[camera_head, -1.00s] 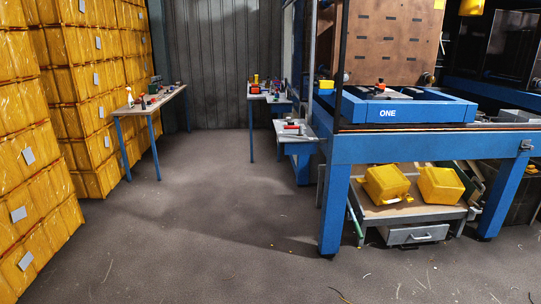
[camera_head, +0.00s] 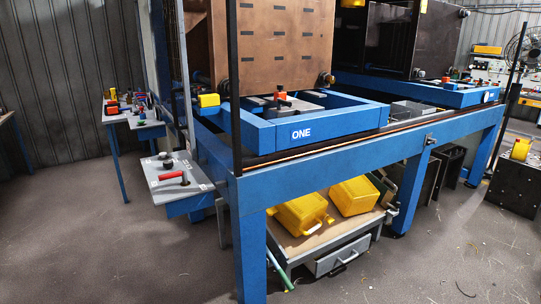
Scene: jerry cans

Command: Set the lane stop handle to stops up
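A red-gripped lever (camera_head: 172,177), which looks like the lane stop handle, lies on a small light-grey panel (camera_head: 190,189). The panel sits on a blue bracket at the left end of the blue machine frame. A dark knob (camera_head: 168,164) stands behind the lever. There are markings on the panel, too small to read. I cannot tell which setting the lever is at. Neither of my grippers is in view.
Yellow jerry cans (camera_head: 301,213) lie on a low shelf beneath, above a grey drawer (camera_head: 337,257). A small table with tools (camera_head: 120,115) stands behind left. The floor at front left is clear.

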